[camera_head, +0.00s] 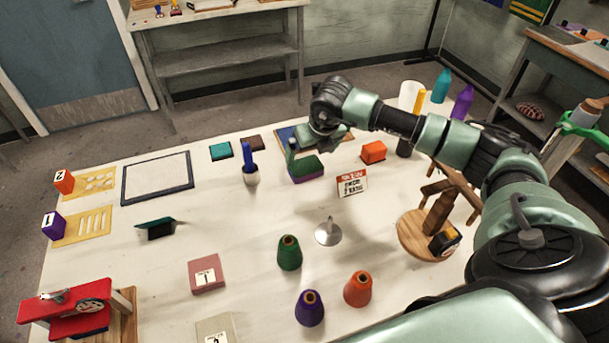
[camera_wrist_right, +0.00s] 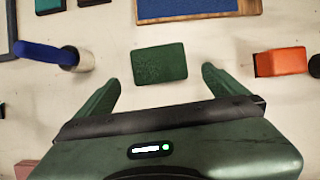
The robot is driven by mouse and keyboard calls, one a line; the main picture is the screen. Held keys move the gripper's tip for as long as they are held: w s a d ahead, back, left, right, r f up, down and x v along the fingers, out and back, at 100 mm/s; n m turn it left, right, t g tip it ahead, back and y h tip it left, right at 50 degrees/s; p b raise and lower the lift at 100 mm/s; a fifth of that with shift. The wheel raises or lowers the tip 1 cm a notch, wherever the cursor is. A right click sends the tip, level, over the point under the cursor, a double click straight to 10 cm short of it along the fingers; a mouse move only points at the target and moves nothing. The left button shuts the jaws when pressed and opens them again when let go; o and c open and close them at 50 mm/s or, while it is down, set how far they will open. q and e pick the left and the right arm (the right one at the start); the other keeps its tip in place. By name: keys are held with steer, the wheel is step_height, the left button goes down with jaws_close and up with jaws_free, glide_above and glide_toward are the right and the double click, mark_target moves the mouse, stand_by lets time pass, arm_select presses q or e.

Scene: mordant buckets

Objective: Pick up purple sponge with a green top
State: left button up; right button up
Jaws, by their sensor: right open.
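The purple sponge with a green top (camera_head: 306,172) lies on the white table, near the middle of the far half in the head view. In the right wrist view its green top (camera_wrist_right: 159,64) shows between and just beyond the fingertips; its purple side is hidden there. My right gripper (camera_head: 310,150) is above the sponge, partly over its far side. In the wrist view the right gripper (camera_wrist_right: 160,76) is open and empty, with one finger to each side of the sponge. I cannot see contact. My left gripper is not in view.
A holder with a blue stick (camera_head: 250,175) stands left of the sponge. An orange block (camera_head: 373,152) and a small sign (camera_head: 352,183) are to its right. Thread cones (camera_head: 289,254) stand nearer. The table's middle left is mostly clear.

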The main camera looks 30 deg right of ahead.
mark_target(306, 166)
steer(key=shift+p+x, duration=0.4)
steer(key=shift+x, duration=0.4)
steer(key=shift+w+f, duration=0.1)
steer(key=shift+f, duration=0.3)
steer(key=p+x, duration=0.2)
steer(key=x, duration=0.2)
steer(key=shift+a+f+p, duration=0.15)
steer(key=shift+p, duration=0.25)
steer(key=shift+w+f, duration=0.25)
steer(key=shift+f, duration=0.3)
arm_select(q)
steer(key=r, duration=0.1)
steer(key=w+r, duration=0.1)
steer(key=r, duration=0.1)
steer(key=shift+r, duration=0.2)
arm_select(e)
steer(key=c, duration=1.1)
